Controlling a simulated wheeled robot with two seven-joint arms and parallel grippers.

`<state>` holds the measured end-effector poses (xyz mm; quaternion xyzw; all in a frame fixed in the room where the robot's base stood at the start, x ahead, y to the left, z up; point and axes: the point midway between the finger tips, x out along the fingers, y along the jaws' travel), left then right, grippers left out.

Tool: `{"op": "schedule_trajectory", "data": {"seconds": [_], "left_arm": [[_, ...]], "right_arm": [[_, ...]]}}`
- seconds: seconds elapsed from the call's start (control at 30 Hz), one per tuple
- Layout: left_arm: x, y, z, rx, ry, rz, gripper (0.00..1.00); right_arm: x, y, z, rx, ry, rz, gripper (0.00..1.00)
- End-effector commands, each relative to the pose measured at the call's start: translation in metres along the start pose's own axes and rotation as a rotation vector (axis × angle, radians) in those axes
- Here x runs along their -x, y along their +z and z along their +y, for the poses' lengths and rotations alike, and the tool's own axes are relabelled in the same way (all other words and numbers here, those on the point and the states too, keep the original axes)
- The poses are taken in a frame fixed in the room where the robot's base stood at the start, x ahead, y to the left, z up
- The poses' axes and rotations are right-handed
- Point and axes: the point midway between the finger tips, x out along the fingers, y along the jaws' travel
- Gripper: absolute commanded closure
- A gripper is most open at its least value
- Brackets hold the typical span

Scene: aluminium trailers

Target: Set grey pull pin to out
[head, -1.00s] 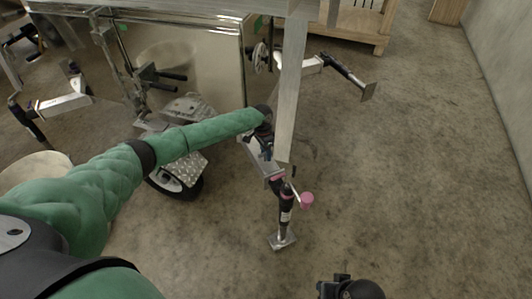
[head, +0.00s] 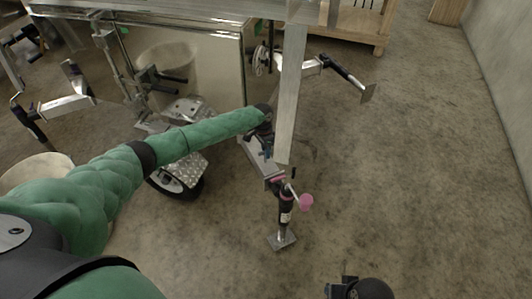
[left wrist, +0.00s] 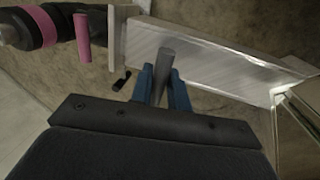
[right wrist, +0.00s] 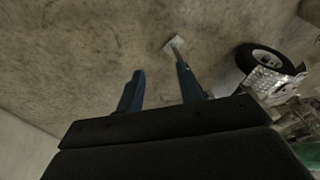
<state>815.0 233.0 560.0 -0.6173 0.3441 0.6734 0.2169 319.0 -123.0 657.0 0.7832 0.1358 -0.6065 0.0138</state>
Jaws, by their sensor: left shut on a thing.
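The grey pull pin (left wrist: 166,60) is a dark grey rod in the left wrist view, beside the aluminium arm (left wrist: 210,62) of the stabilizer jack. My left gripper (left wrist: 162,82) has its blue fingers shut on the pin. My right gripper (right wrist: 160,88) is open and empty above the floor. How far the pin is drawn out cannot be told.
A trailer wheel (head: 178,182) with a chequered metal fender is left of the jack. Another jack arm (head: 345,72) stands out behind the beam. A wooden pallet (head: 345,30) is at the back. The concrete floor at right is clear up to the grey wall (head: 505,70).

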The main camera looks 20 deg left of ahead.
Motion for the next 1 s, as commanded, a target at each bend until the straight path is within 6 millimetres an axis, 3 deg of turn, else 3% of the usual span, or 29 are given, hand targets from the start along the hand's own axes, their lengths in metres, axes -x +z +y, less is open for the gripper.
{"op": "schedule_trajectory", "data": {"seconds": [0.03,0.13,0.47,0.5,0.6,1.0], "left_arm": [[0.01,-0.001,0.002,0.001,0.001,0.002,1.0],[0.014,0.0,0.003,0.001,0.001,0.002,1.0],[0.016,-0.001,0.002,0.001,0.0,0.003,1.0],[0.016,-0.001,0.002,0.001,0.0,0.003,0.77],[0.016,-0.001,0.002,0.001,0.0,0.002,0.62],[0.024,0.0,0.001,0.001,-0.001,0.002,0.62]], "right_arm": [[0.01,0.0,0.003,-0.004,0.009,-0.013,0.64],[0.017,0.003,0.007,-0.009,0.02,-0.033,0.64],[0.018,0.005,0.009,-0.01,0.024,-0.041,0.64],[0.018,0.005,0.009,-0.01,0.024,-0.041,0.64],[0.018,0.005,0.009,-0.01,0.024,-0.041,0.64],[0.014,0.006,0.008,-0.01,0.021,-0.037,0.64]]}}
